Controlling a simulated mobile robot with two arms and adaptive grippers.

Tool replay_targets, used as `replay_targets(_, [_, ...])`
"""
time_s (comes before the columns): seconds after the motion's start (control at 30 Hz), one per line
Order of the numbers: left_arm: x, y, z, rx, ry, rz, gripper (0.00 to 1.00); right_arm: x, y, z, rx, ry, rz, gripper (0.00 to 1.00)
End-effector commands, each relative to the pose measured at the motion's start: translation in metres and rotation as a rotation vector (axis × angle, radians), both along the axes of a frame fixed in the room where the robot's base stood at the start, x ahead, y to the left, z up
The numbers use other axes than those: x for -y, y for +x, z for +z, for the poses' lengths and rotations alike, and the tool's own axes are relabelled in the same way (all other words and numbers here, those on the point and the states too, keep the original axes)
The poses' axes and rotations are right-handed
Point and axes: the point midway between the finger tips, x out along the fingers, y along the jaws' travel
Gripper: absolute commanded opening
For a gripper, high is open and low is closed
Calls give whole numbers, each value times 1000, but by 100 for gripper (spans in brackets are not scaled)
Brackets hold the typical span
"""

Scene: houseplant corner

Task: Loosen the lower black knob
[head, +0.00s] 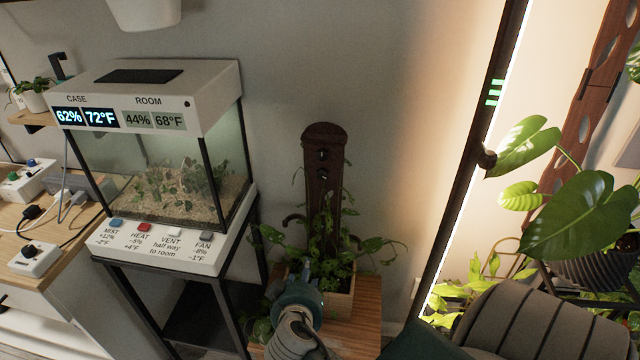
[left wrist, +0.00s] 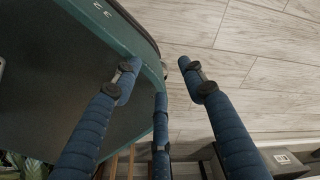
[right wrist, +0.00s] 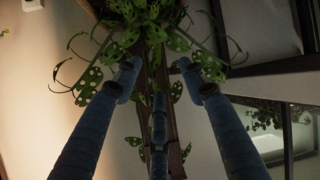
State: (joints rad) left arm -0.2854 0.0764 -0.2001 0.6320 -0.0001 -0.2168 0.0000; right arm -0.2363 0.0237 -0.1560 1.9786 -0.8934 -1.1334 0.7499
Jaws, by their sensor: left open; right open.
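A dark wooden post (head: 323,200) with a rounded top stands in a planter (head: 340,303) against the wall. Two small dark knob-like parts show on its face, an upper one (head: 322,155) and a lower one (head: 323,175); they are too small to make out well. In the right wrist view my right gripper (right wrist: 160,78) is open and empty, facing the post and leaves. No knob is clear there. My left gripper (left wrist: 160,75) is open and empty above the floor.
Leafy vines (head: 372,245) spread around the post's lower part. A glass case (head: 165,165) on a black stand is at left. A lit pole (head: 480,130) with a dark knob (head: 487,158) and large-leaved plants (head: 575,225) are at right. Wall beside the post is clear.

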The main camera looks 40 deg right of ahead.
Motion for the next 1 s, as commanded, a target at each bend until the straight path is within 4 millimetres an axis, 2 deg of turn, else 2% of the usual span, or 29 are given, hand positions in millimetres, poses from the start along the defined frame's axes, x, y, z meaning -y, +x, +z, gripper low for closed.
replay_targets(0.03, [2, 0, -5, 0, -2, 1, 42, 12, 13, 38, 126, -31, -67, 42])
replay_targets(0.1, [2, -3, -8, -5, -2, 2, 42, 27, 19, 89, 289, -74, -151, 42])
replay_targets(0.13, [2, -5, -9, -7, -2, 2, 42, 32, 20, 109, 352, -88, -181, 42])
replay_targets(0.2, [1, -11, -11, -17, -1, 2, 42, 40, 20, 144, 470, -115, -233, 42])
replay_targets(0.3, [0, -22, -11, -31, 1, 2, 42, 44, 21, 174, 572, -142, -263, 42])
replay_targets(0.47, [-4, -31, -7, -45, 7, 0, 42, 52, 29, 188, 617, -161, -269, 42])
replay_targets(0.8, [-6, -22, 14, -31, 8, 0, 42, 103, 65, 189, 613, -163, -266, 42])
replay_targets(1.0, [-5, -15, 22, -22, 7, 0, 42, 125, 81, 187, 612, -160, -266, 42])
